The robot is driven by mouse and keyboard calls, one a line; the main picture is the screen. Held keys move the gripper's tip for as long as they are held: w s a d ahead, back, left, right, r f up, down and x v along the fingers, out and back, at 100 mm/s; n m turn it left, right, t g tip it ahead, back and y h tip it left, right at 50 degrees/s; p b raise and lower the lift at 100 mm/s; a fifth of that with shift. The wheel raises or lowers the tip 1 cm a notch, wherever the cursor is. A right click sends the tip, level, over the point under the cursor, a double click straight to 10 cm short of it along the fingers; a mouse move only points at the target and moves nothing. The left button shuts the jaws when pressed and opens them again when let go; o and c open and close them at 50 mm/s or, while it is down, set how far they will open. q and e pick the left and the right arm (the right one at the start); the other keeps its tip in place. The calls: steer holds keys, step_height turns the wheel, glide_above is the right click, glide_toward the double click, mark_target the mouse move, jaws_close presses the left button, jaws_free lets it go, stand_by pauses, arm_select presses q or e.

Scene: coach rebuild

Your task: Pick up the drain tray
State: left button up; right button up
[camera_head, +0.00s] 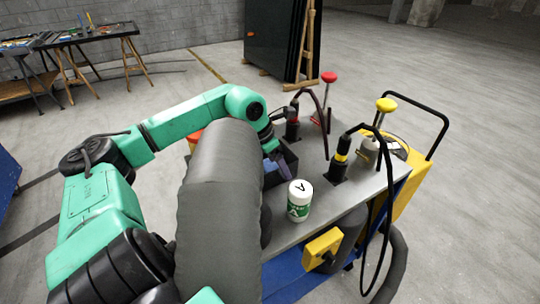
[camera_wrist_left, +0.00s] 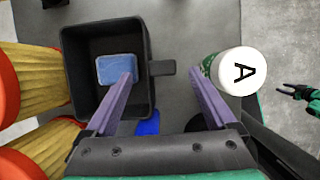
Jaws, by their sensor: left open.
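I cannot tell how high the fingers are above the tray. In the head view the tray (camera_head: 291,157) is partly hidden behind my left gripper (camera_head: 272,168).
A white and green bottle (camera_head: 299,201) marked A stands on the grey cart top (camera_head: 325,200), close to the right finger. Black pump handles (camera_head: 340,164) with hoses stand farther right. Red and yellow objects (camera_wrist_left: 30,70) flank the tray's left.

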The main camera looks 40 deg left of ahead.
mark_target(275, 177)
arm_select(q)
steer(key=p+x, duration=0.1)
steer(key=x, duration=0.3)
steer(key=shift+d+f, duration=0.15)
steer(key=shift+f, duration=0.05)
steer(key=shift+w+f, duration=0.1)
steer(key=shift+f, duration=0.1)
jaws_close()
steer(key=shift+r, duration=0.1)
